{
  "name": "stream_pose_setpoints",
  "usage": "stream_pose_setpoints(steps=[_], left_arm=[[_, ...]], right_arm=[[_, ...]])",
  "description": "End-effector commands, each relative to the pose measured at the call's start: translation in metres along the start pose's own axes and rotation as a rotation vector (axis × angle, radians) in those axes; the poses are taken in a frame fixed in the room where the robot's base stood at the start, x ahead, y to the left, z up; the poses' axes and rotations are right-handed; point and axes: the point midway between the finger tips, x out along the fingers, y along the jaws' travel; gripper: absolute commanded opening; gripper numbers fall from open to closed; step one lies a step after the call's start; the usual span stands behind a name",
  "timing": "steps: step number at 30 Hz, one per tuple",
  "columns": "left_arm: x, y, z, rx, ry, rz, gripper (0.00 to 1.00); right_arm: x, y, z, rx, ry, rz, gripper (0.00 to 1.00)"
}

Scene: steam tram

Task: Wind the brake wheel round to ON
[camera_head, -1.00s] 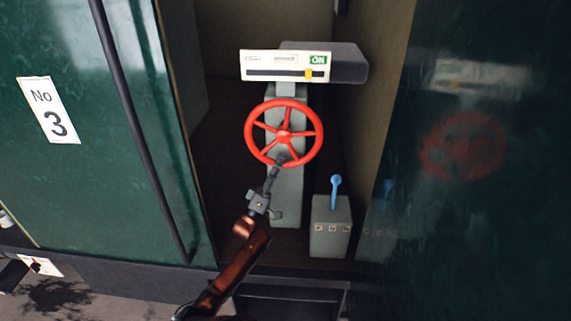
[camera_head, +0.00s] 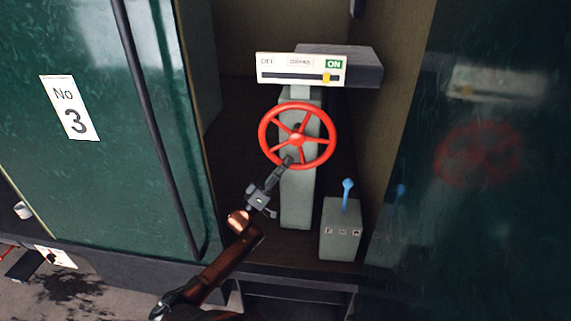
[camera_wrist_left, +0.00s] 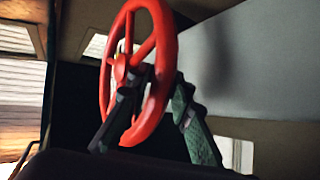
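The red brake wheel (camera_head: 297,140) with several spokes stands on a grey pedestal (camera_head: 298,205). Above it is a white indicator plate (camera_head: 300,70) marked OFF at left and ON at right. Its yellow pointer (camera_head: 326,77) sits near the right end, below the left edge of the green ON label (camera_head: 334,64). My left gripper (camera_head: 287,162) is at the wheel's lower left rim. In the left wrist view, its dark fingers (camera_wrist_left: 160,82) lie on both sides of the red rim, close against it. My right gripper is out of view.
A grey box (camera_head: 341,230) with a blue lever (camera_head: 347,190) stands right of the pedestal. A green panel (camera_head: 90,150) marked No 3 is at left, with a dark rail along its edge. A dark glossy panel (camera_head: 480,210) at right reflects the wheel.

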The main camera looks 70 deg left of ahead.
Motion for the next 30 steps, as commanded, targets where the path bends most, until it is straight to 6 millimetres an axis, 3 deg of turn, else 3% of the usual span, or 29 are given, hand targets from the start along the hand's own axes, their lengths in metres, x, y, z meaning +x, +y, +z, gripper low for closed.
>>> stream_pose_setpoints(steps=[6, 17, 30], left_arm=[[0.000, 0.000, 0.000, 0.000, 0.001, 0.001, 0.35], [0.006, 0.005, -0.005, 0.001, 0.001, 0.004, 0.35], [0.060, 0.043, -0.051, 0.002, 0.004, 0.012, 0.35]], right_arm=[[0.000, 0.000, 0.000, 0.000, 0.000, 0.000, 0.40], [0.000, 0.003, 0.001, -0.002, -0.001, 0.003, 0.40], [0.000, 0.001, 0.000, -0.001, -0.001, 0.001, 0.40]])
